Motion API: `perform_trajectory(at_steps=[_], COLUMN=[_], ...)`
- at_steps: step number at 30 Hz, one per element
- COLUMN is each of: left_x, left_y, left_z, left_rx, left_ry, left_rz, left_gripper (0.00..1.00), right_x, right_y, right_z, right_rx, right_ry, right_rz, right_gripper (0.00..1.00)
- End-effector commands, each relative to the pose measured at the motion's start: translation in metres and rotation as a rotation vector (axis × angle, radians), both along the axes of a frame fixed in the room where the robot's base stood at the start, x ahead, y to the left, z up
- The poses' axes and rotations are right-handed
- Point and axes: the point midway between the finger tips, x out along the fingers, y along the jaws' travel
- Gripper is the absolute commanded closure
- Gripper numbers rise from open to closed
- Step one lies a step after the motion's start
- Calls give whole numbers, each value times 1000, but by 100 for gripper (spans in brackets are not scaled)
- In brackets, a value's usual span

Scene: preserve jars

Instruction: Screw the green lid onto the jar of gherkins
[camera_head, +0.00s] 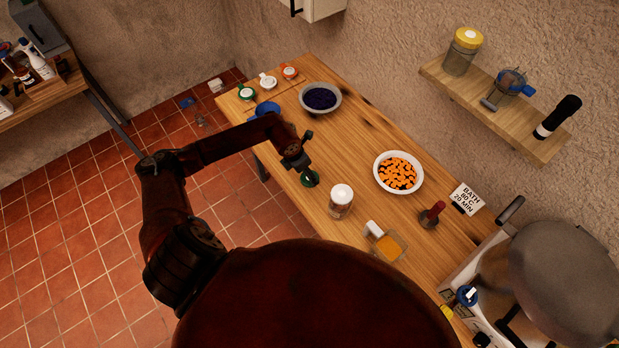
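My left gripper (306,171) points down over the left edge of the wooden table, at the end of my dark red arm. A green lid with a pale centre (246,93) lies at the table's far left corner. I cannot make out a jar of gherkins for sure; the gripper and arm may hide one. My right gripper is not in view.
A white lid (267,81), an orange lid (289,72), a blue object (265,110) and a dark-filled bowl (320,98) are at the far end. Nearer stand a white-topped jar (341,198), a bowl of orange pieces (398,172) and a large pot (565,280).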

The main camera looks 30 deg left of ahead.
Motion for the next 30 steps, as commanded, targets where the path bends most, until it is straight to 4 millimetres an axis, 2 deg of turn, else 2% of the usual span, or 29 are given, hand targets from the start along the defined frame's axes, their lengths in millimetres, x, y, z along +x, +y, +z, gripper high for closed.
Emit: perform_trajectory(at_steps=[5,9,15,26,30], left_x=[2,8,14,14,14], left_y=[-3,-6,-7,-7,-7], left_z=[-8,-27,-48,-50,-50], left_rx=[-3,-3,-2,0,0], left_ry=[2,4,1,0,0], left_rz=[0,1,-1,-2,-2], left_gripper=[27,27,27,27,37], right_x=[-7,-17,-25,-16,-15], right_y=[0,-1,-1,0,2], right_z=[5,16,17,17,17], right_rx=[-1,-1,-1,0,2], right_ry=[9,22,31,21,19], right_rz=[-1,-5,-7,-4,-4], right_gripper=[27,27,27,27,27])
